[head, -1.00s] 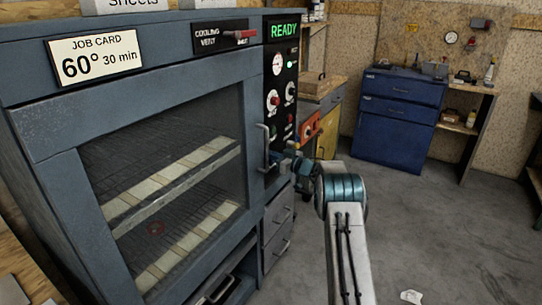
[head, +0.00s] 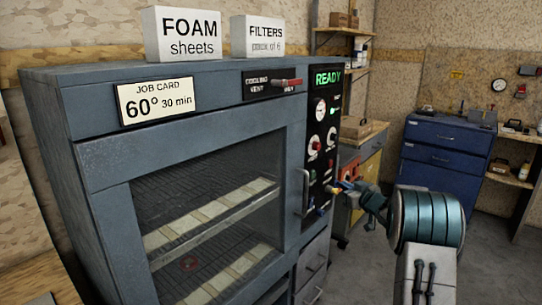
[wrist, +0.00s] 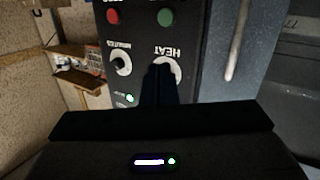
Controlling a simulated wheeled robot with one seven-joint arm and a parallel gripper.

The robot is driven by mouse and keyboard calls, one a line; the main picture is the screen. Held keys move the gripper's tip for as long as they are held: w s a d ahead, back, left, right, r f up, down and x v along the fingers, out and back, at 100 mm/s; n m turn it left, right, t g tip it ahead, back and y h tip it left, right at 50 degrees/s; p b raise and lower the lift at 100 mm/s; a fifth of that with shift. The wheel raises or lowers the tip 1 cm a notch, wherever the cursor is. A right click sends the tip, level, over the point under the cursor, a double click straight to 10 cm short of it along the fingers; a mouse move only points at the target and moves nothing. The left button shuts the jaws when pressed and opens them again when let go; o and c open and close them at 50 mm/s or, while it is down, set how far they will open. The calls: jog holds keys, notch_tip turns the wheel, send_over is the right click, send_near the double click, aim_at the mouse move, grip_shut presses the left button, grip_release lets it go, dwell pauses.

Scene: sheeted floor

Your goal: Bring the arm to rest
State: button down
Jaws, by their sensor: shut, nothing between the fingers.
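My arm reaches in from the lower right of the head view. My gripper (head: 342,187) is small there, in front of the lower part of the oven's control panel (head: 322,107). In the wrist view my shut, empty fingers (wrist: 160,75) are dark and overlap the HEAT knob (wrist: 172,68). I cannot tell whether they touch it. The MINUTES knob (wrist: 120,64), a red button (wrist: 112,17) and a green button (wrist: 165,17) show beside and above them, with the lettering upside down. The panel's display (head: 328,78) reads READY.
The grey oven's door (head: 207,210) is shut, with pale strips on racks inside. Its handle (head: 305,192) is close to my gripper. FOAM sheets (head: 185,33) and FILTERS (head: 264,36) boxes stand on top. A blue cabinet (head: 445,150) is behind right. Some floor (head: 490,232) is clear there.

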jog(key=s+a+r+m+g+h+p, duration=0.25)
jog(key=s+r+m+h, duration=0.4)
jog(key=s, duration=0.75)
jog(key=s+a+f+g, duration=0.1)
jog(key=s+a+g, duration=0.2)
jog(key=s, duration=0.9)
jog(key=s+a+f+n+g+p, duration=0.1)
jog(key=s+a+g, duration=0.3)
jog(key=s, duration=0.8)
jog(key=s+a+f+g+p, duration=0.1)
jog(key=s+a+f+g, duration=0.2)
jog(key=s, duration=0.9)
jog(key=shift+a+g+y, duration=0.35)
jog(key=shift+a, duration=0.05)
